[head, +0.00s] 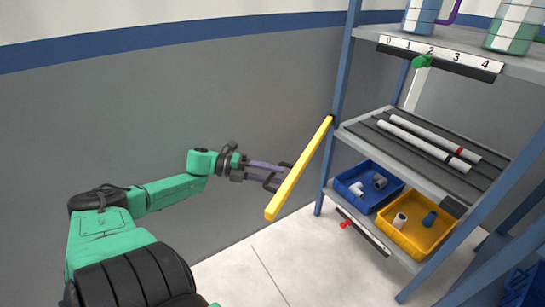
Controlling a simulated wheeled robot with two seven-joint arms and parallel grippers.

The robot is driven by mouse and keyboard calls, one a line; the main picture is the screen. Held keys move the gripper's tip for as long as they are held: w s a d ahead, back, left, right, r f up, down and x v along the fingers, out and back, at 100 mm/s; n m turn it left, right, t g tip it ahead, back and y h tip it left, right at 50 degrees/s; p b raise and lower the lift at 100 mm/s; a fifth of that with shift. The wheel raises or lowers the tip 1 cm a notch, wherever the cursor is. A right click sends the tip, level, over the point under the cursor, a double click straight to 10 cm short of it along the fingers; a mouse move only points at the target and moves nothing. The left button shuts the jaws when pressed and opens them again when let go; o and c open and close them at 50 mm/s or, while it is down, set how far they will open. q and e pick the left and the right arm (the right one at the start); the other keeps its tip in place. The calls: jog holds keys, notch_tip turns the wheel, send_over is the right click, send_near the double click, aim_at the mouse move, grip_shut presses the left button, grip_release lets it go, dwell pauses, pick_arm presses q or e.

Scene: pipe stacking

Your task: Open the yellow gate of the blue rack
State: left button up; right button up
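The blue rack (340,75) stands at the right with its shelves. Its yellow gate (299,168) is a long bar joined to the rack's left post near the middle shelf. The bar stands swung out from the rack, its free end toward the lower left. My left gripper (279,177) reaches in from the left and is at the bar's left side, near its middle. The fingertips meet or pass behind the bar, so I cannot tell whether they grip it. My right gripper is not in view.
The middle shelf holds white pipes (428,143) on a dark ribbed surface (470,180). Below are a blue bin (345,189) and a yellow bin (418,239) with fittings. A numbered strip (440,55) edges the top shelf. A grey wall (150,110) is behind my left arm.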

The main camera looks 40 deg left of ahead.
pick_arm(q)
jog(key=shift+s+a+r, duration=0.1)
jog(key=shift+s+a, duration=0.05)
jog(key=p+v, duration=0.2)
jog(key=v, duration=0.5)
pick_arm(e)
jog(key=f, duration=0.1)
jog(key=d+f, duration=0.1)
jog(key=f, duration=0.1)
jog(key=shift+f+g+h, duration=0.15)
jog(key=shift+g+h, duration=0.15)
